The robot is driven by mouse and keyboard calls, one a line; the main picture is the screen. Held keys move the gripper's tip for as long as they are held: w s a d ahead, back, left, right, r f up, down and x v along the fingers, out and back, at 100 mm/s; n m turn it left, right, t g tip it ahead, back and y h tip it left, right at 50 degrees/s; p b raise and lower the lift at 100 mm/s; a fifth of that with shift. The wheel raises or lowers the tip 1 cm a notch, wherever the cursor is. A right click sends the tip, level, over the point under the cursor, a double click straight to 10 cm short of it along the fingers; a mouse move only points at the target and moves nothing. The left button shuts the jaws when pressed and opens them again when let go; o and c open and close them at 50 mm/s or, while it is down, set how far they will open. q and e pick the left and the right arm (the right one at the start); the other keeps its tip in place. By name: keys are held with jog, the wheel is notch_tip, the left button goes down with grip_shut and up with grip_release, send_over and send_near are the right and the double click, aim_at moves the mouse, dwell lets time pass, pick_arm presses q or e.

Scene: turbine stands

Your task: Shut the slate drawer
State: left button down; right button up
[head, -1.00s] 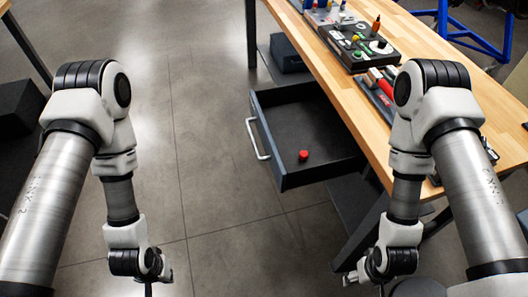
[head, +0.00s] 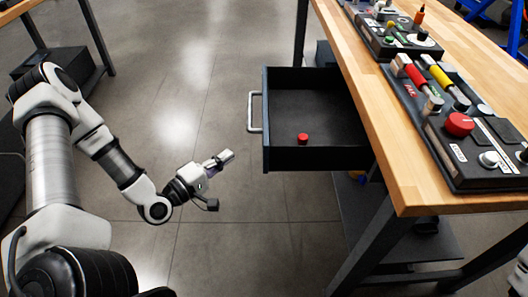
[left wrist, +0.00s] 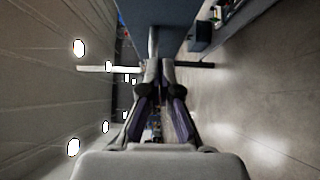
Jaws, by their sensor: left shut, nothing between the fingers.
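The slate drawer (head: 320,158) is pulled out from under the wooden workbench in the head view. Its pale bar handle (head: 255,111) faces left, and a small red object (head: 303,138) lies inside. My left gripper (head: 229,156) is shut and empty, to the left of the drawer front and nearer the camera than the handle, apart from it in this view. My right gripper is out of view.
The workbench top (head: 395,140) carries a panel with a red knob (head: 459,124) and levers, and another panel behind it. The bench leg (head: 365,240) stands below right. Open grey floor (head: 200,90) lies left of the drawer.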

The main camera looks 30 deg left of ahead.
pick_arm(q)
jog(key=b+x, duration=0.1)
jog(key=x, duration=0.8)
jog(key=shift+w+d+r+b, duration=0.2)
jog(key=shift+w+d+b, duration=0.05)
jog(key=shift+d+b, duration=0.15)
